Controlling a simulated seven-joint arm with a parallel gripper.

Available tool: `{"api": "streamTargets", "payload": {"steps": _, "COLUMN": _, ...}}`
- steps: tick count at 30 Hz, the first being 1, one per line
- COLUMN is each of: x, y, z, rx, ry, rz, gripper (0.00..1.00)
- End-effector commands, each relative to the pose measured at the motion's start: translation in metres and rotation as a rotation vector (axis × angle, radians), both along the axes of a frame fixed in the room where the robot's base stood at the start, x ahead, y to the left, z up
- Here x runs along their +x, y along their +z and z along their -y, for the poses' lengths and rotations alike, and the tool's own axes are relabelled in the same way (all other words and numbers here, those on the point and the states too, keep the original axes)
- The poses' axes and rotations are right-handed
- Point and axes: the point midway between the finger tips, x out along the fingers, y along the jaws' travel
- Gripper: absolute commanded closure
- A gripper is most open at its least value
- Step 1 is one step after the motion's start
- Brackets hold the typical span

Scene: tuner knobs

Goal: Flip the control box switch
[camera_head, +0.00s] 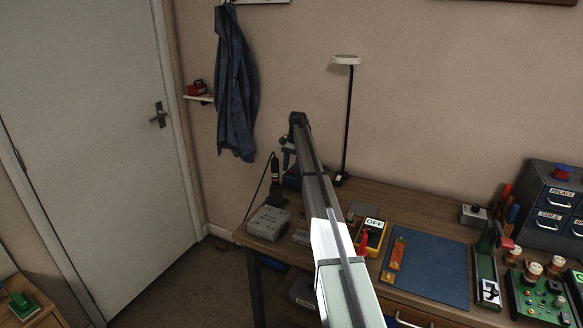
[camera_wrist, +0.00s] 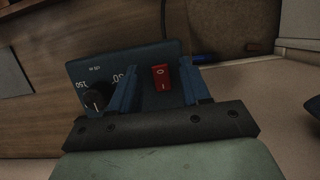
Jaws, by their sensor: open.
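The control box (camera_wrist: 148,66) is a dark blue panel in the wrist view, with a black knob (camera_wrist: 97,98) and printed numbers on its left. Its red rocker switch (camera_wrist: 162,77) is right of the middle. My gripper (camera_wrist: 159,66) is open, with one blue finger on each side of the switch. I cannot tell whether the fingers touch the panel. In the head view my gripper (camera_head: 288,150) is over the back left of the bench, above a dark blue box (camera_head: 291,183) that is partly hidden by my arm.
A grey box (camera_head: 268,222) sits at the bench's left corner, near a black-handled tool (camera_head: 274,168). A lamp (camera_head: 347,120) stands just right of my gripper. A yellow "OFF" box (camera_head: 372,236) and a blue mat (camera_head: 428,268) lie further right.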

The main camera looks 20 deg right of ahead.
Motion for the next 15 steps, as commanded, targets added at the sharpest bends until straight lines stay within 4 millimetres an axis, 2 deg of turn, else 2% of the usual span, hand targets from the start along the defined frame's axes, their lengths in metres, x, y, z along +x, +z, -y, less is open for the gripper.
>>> {"api": "streamTargets", "payload": {"steps": 4, "x": 0.003, "y": 0.009, "z": 0.002, "rx": 0.0, "ry": 0.0, "rz": 0.001, "gripper": 0.53}}
{"api": "streamTargets", "payload": {"steps": 8, "x": 0.007, "y": 0.026, "z": 0.006, "rx": -0.001, "ry": 0.0, "rz": 0.001, "gripper": 0.53}}
{"api": "streamTargets", "payload": {"steps": 15, "x": 0.017, "y": 0.071, "z": 0.016, "rx": 0.0, "ry": 0.0, "rz": 0.001, "gripper": 0.53}}
